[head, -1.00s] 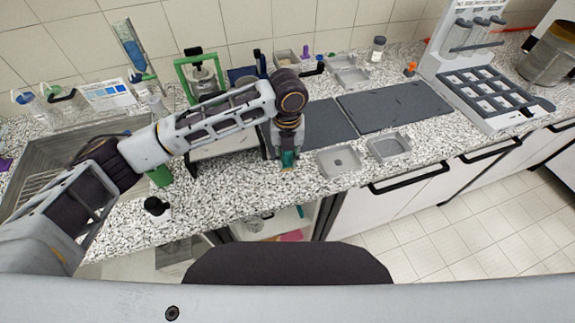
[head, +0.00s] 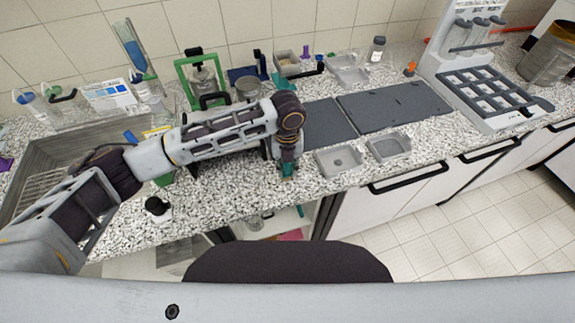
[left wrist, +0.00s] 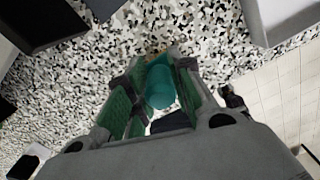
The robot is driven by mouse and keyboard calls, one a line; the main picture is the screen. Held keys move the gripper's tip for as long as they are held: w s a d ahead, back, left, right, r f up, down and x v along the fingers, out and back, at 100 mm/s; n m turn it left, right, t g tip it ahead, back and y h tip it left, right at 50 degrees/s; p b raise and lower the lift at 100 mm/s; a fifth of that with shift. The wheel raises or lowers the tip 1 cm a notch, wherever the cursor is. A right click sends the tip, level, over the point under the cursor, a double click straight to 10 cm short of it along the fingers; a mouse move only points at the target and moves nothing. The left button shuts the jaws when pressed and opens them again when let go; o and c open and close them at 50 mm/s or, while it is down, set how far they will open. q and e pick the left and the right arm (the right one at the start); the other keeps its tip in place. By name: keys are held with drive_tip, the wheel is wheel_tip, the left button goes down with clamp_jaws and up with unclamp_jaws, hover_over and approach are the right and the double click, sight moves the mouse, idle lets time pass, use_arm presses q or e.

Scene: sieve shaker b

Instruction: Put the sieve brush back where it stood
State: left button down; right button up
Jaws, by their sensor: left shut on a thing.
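The sieve brush (left wrist: 160,88) shows in the left wrist view as a teal rounded handle between the green finger pads. A small tan part shows at its far end, over the speckled counter. My left gripper (head: 287,171) is shut on it, low over the counter's front strip, left of a grey square tray. I cannot tell whether the brush touches the counter. My right gripper is in neither view.
Two shallow grey trays (head: 339,161) (head: 389,147) sit right of the gripper, near the counter edge. Dark mats (head: 395,107) lie behind them. A small black-topped item (head: 157,207) stands at the front left. A green-framed device (head: 203,75) stands behind my arm.

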use_arm(q)
drive_tip(key=shift+f, duration=0.1)
drive_tip(key=c, duration=1.3)
unclamp_jaws()
drive_tip(key=shift+o, duration=0.2)
drive_tip(key=shift+r+b, duration=0.6)
drive_tip(key=shift+r, duration=5.55)
